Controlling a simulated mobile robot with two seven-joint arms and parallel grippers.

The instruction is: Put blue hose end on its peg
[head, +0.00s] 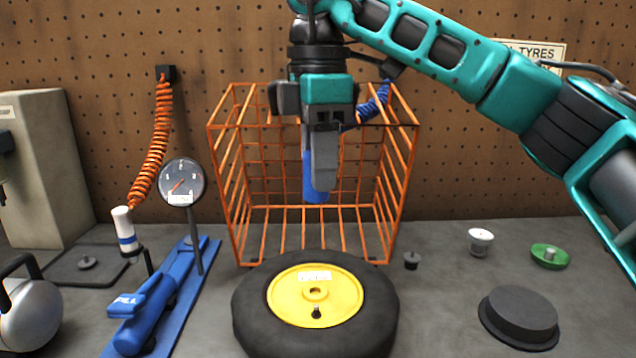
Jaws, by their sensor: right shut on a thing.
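My right gripper (323,182) points straight down in front of the orange wire cage. It is shut on the blue hose end (308,178), a blue cylinder partly hidden behind the fingers. The gripper holds it in the air behind and above the tyre. The coiled blue hose (376,105) runs from behind the gripper up to the right, and its far end is hidden by my arm. A short black peg (411,260) stands on the bench right of the tyre; I cannot tell whether it is the hose's peg. My left gripper is not in view.
The orange cage (400,190) stands behind the tyre (250,305) with its yellow hub. A blue pump (150,310) with a gauge (182,183) and an orange coiled hose (157,135) are left. A white cup (480,241), green lid (549,256) and black disc (520,315) are right.

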